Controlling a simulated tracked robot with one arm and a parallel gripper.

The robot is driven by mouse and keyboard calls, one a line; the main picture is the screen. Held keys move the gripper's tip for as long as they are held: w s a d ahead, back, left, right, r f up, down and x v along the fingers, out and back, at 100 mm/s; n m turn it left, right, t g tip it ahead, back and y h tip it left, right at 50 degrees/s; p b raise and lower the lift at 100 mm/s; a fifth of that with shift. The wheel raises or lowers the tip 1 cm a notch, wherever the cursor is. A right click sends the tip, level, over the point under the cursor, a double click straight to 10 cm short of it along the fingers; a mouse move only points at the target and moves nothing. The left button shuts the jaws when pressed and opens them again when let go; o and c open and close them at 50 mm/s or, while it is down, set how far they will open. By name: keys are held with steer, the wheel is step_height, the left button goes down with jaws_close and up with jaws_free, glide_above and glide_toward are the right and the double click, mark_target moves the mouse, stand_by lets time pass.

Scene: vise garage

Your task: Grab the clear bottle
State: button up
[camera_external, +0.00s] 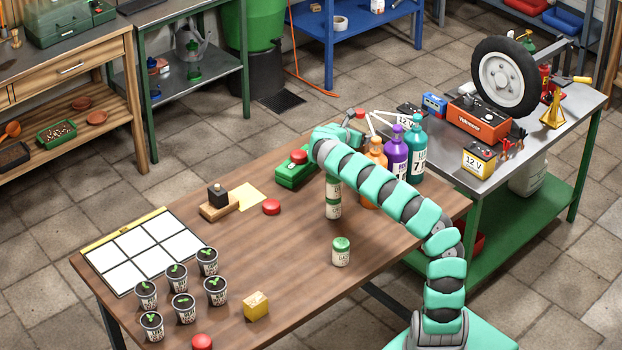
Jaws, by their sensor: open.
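My teal arm reaches across the brown workbench (240,265) from the lower right. Its end, my gripper (356,130), is at the bench's far right, beside the tops of several bottles. It is open; its fingers are small and partly hidden by my arm. I cannot make out a clear bottle for certain; my arm covers part of this area.
Seedling pots (183,308), a white-squared tray (145,250) and a yellow box (256,305) are at left. A metal table (455,160) holds batteries and a wheel.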

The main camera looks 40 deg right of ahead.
steer(key=shift+w+d+f, duration=0.15)
steer(key=shift+d, duration=0.3)
steer(key=c, duration=1.2)
